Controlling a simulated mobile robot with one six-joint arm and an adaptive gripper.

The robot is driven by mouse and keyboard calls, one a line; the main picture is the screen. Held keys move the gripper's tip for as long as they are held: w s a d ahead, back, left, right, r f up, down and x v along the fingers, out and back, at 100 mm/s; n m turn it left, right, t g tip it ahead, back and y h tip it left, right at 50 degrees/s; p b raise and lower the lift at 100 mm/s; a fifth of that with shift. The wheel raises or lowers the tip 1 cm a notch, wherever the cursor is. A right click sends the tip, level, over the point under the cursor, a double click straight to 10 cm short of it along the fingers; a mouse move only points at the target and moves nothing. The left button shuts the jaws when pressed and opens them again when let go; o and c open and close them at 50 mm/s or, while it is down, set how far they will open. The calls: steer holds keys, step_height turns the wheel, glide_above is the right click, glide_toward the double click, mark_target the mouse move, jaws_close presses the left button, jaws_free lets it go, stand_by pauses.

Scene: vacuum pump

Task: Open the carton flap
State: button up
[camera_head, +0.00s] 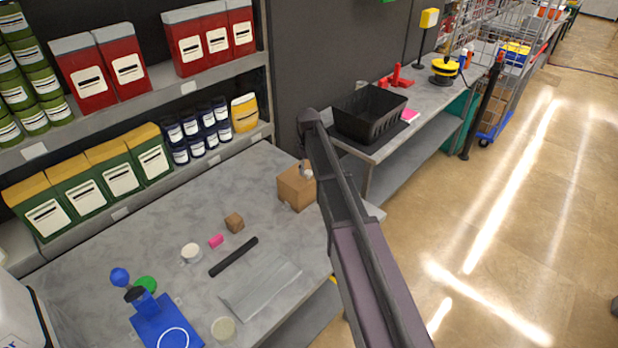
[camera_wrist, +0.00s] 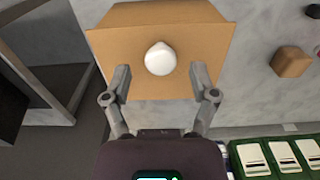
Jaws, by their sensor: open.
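The brown cardboard carton (camera_head: 291,189) stands near the right edge of the grey worktable in the head view. It fills the upper middle of the wrist view (camera_wrist: 190,40). A white rounded object (camera_wrist: 159,59) shows against the carton between my fingers; I cannot tell if it is on or in the carton. My gripper (camera_wrist: 161,82) is open, with one finger on each side of the carton's near part. I cannot tell whether the fingers touch it. In the head view my arm hides part of the carton's right side. The flap's state is unclear.
The worktable (camera_head: 180,235) also holds a small brown block (camera_head: 234,222), a pink block (camera_head: 216,241), a black bar (camera_head: 233,257), a white cup (camera_head: 191,252) and a blue device (camera_head: 165,325). Loaded shelves stand behind. A black bin (camera_head: 370,113) sits on the table to the right.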

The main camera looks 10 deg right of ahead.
steer(key=shift+f+b, duration=0.85)
steer(key=shift+f, duration=0.35)
jaws_close()
